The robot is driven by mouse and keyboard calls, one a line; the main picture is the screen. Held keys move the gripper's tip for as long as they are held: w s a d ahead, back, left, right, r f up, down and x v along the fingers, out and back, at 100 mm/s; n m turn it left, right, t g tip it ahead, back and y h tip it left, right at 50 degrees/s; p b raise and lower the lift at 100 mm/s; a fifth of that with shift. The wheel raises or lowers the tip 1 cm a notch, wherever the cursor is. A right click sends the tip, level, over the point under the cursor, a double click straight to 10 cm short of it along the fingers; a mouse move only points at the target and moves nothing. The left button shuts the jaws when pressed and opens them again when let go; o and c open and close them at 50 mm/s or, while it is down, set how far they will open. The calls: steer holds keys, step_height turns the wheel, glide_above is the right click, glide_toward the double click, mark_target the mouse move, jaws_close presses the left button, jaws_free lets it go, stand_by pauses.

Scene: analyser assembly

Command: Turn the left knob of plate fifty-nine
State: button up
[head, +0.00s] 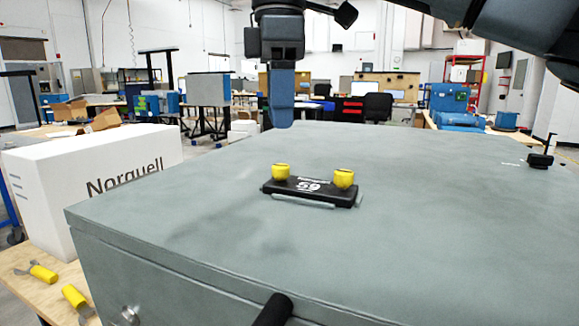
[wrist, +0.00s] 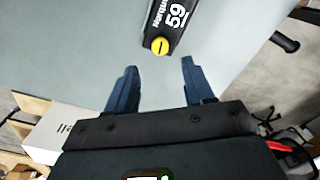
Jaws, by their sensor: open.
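Plate fifty-nine (head: 318,193) is a black plate marked 59, lying on top of the grey analyser casing. Its left knob (head: 281,172) and right knob (head: 344,179) are yellow and stand upright at its two ends. My gripper (head: 281,122) points down above the casing, apart from the plate, and appears beyond the left knob in the head view. In the wrist view my gripper (wrist: 158,66) is open and empty. The left knob (wrist: 160,46), with a dark line across its top, shows just past the gap between the fingertips. The right knob is outside the wrist view.
The grey casing top (head: 440,215) is mostly clear around the plate. A black fitting (head: 541,158) stands at its right, and a black handle (head: 272,311) juts at the front. A white Norquell box (head: 90,185) and yellow-handled tools (head: 44,272) are at the left.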

mark_target(280, 166)
steer(key=shift+f, duration=3.9)
steer(key=shift+r, duration=0.1)
jaws_close()
